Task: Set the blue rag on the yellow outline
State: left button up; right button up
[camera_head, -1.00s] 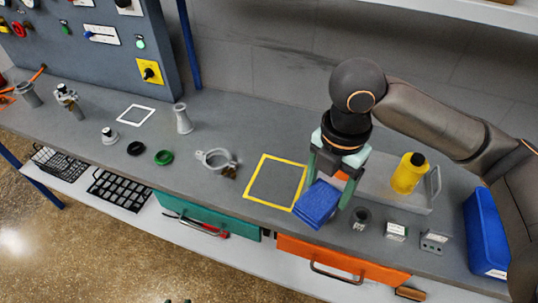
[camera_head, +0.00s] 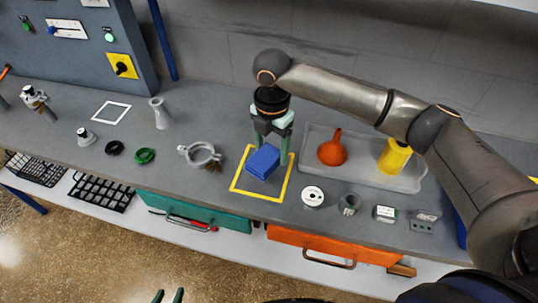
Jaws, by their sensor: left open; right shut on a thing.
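The blue rag (camera_head: 263,163), a folded block, is inside the yellow outline (camera_head: 236,186) on the grey bench. My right gripper (camera_head: 270,153) is above the outline with its fingers pointing down, shut on the rag. I cannot tell whether the rag touches the bench surface. The outline's back edge is partly hidden by the gripper and rag. My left gripper (camera_head: 168,296) shows only its fingertips at the bottom edge, open and empty, away from the bench.
A metal clamp (camera_head: 200,154) lies left of the outline. A white-topped round part (camera_head: 313,196) stands close to its right.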

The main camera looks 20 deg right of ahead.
aim_at(269, 156)
jog(key=shift+w+a+f, duration=0.1)
jog(key=shift+w+f, duration=0.4)
jog(key=shift+f, duration=1.65)
jog(key=shift+f, duration=0.15)
jog(key=o, duration=1.3)
notch_tip(269, 156, up, 12)
jog(key=shift+r, duration=0.15)
